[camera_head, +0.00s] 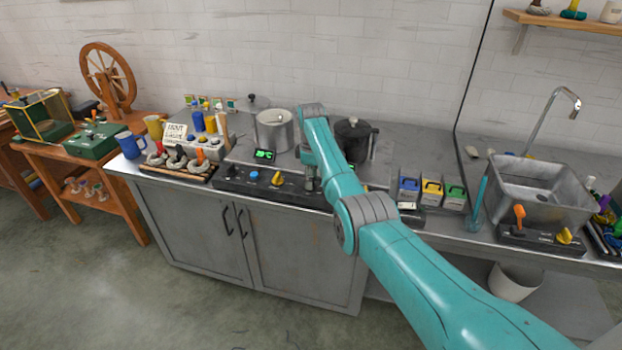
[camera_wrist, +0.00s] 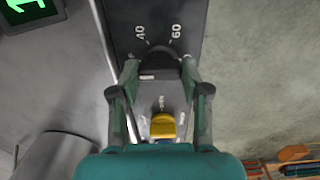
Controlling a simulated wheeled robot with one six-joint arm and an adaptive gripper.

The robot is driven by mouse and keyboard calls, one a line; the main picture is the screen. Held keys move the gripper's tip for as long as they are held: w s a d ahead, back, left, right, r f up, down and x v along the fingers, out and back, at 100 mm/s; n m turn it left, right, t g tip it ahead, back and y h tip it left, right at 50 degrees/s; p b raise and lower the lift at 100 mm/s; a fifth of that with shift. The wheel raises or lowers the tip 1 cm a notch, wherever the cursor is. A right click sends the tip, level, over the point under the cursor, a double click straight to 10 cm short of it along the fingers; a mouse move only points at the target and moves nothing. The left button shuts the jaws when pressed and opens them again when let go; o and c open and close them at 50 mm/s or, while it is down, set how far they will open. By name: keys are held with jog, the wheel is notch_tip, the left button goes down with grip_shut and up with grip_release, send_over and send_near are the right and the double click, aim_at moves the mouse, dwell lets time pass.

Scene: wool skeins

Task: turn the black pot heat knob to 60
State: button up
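A black lidded pot (camera_head: 353,140) stands on the counter beside my arm. The dark control panel (camera_head: 235,178) runs along the counter's front edge with a blue knob (camera_head: 255,174) and a yellow knob (camera_head: 277,178). My gripper (camera_head: 311,180) is lowered at the panel, right of the yellow knob. In the wrist view, a dark rounded knob (camera_wrist: 160,55) lies between my fingertips, beside the printed marks 40 and 60. My fingers stand on both sides of it; whether they press on it is unclear. Its pointer is not readable. A yellow knob (camera_wrist: 163,126) shows between the finger bases.
A metal pot (camera_head: 273,132) stands behind the panel, beside a green lit display (camera_head: 264,155). Coloured boxes (camera_head: 431,191) stand to the right, before a sink (camera_head: 541,187). Mugs and a tray of skeins (camera_head: 178,170) are at the left.

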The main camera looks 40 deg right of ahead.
jog(key=c, duration=0.4)
jog(key=shift+m, duration=0.3)
jog(key=m, duration=0.5)
jog(key=shift+m, duration=0.3)
jog(key=m, duration=1.1)
jog(key=shift+m, duration=0.3)
jog(key=m, duration=0.5)
jog(key=shift+m, duration=0.4)
